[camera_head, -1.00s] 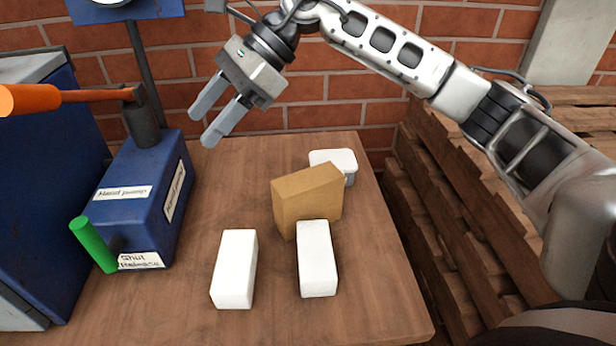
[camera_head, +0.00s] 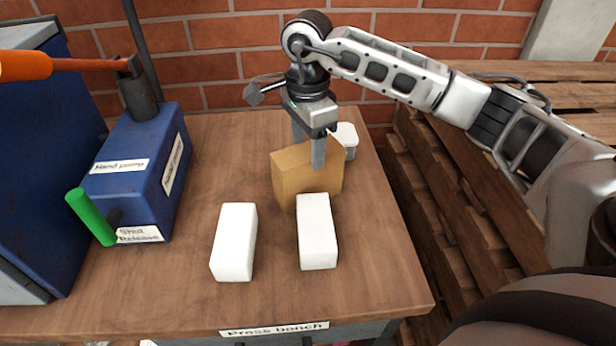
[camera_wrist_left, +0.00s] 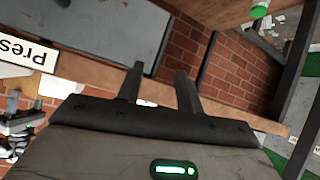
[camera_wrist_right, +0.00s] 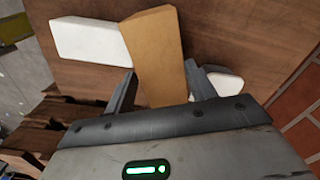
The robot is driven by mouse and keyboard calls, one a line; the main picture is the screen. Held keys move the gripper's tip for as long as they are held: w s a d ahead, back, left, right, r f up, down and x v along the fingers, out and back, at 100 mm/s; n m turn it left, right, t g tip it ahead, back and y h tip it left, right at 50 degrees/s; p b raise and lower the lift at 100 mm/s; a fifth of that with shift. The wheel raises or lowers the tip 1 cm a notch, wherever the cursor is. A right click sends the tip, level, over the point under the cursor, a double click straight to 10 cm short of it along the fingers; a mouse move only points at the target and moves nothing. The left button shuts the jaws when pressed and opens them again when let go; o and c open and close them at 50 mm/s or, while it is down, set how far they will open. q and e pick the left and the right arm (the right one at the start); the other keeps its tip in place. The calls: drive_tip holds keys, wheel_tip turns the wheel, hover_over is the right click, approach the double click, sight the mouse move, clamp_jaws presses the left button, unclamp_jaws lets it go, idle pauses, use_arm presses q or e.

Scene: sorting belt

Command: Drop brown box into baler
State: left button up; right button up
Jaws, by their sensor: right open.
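The brown box (camera_head: 292,180) stands upright on the wooden bench (camera_head: 150,290), behind two white blocks. My right gripper (camera_head: 308,152) points down at the box from above, its fingers around the upper part. In the right wrist view the open fingers (camera_wrist_right: 163,85) lie on either side of the brown box (camera_wrist_right: 156,45); I cannot tell whether they touch it. My left gripper shows only in the left wrist view (camera_wrist_left: 160,85), fingers apart with nothing between them. A large blue machine (camera_head: 45,170), perhaps the baler, stands at the left; its opening is not visible.
White blocks stand in front of the box, left (camera_head: 233,242) and right (camera_head: 317,232). A white container (camera_head: 346,136) is behind it. A blue hand pump (camera_head: 135,190) with an orange lever and green handle stands left. Wooden pallets (camera_head: 455,220) are right of the bench.

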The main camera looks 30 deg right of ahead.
drive_tip(key=shift+w+f+p, duration=0.1)
drive_tip(key=shift+f+p, duration=0.2)
drive_tip(key=shift+f, duration=3.05)
drive_tip(key=shift+d, duration=0.1)
drive_tip(key=c, duration=0.7)
drive_tip(key=shift+r, duration=0.15)
